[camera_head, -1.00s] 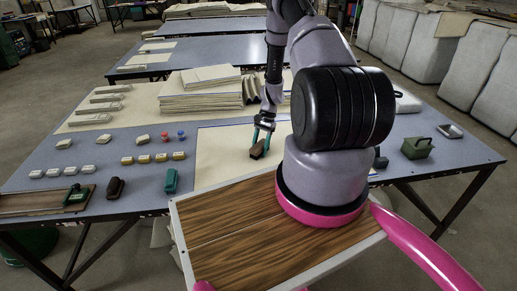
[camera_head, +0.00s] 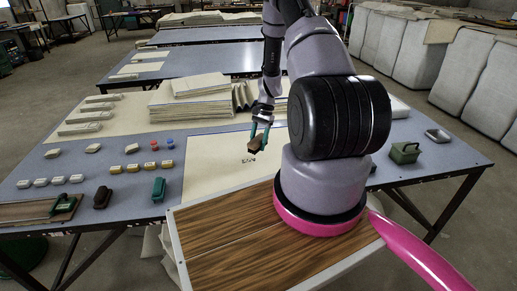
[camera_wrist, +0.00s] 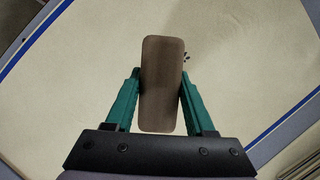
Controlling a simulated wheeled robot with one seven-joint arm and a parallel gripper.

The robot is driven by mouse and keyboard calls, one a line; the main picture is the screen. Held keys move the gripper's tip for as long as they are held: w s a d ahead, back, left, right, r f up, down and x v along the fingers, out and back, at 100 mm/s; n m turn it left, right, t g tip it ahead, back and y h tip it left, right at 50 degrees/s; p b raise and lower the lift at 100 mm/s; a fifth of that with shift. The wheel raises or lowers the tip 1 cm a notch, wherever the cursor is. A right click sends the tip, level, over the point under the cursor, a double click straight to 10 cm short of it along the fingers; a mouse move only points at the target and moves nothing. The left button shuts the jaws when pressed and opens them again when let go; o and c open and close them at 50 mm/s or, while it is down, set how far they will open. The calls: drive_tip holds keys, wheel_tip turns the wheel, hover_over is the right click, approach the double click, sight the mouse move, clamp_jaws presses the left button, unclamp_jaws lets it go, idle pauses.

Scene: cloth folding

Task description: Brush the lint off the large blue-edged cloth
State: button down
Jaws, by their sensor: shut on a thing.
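The large cream cloth (camera_head: 205,173) lies flat on the table, partly hidden behind my arm. Its blue edge line shows in the wrist view, where the cloth (camera_wrist: 240,50) fills most of the picture. My gripper (camera_head: 260,138) is shut on a brown brush (camera_head: 256,145), held over the cloth. In the wrist view the brush (camera_wrist: 162,85) sits between the green fingers of my gripper (camera_wrist: 161,100). Small dark specks of lint (camera_head: 248,160) lie on the cloth just below the brush. A few specks (camera_wrist: 186,55) also show beside the brush in the wrist view.
Stacked folded cloths (camera_head: 195,97) stand behind the large cloth. Small blocks (camera_head: 132,168), a dark brush (camera_head: 102,197) and a green one (camera_head: 158,190) lie to the left. A green box (camera_head: 404,152) and a metal tray (camera_head: 438,135) are at the right.

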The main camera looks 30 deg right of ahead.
drive_tip(key=shift+r, duration=1.25)
hover_over(256, 161)
drive_tip(key=d, duration=0.1)
drive_tip(key=shift+w+f, duration=0.15)
drive_tip(key=shift+f, duration=1.55)
drive_tip(key=shift+w+f, duration=0.15)
drive_tip(key=shift+f, duration=1.5)
drive_tip(key=shift+f, duration=1)
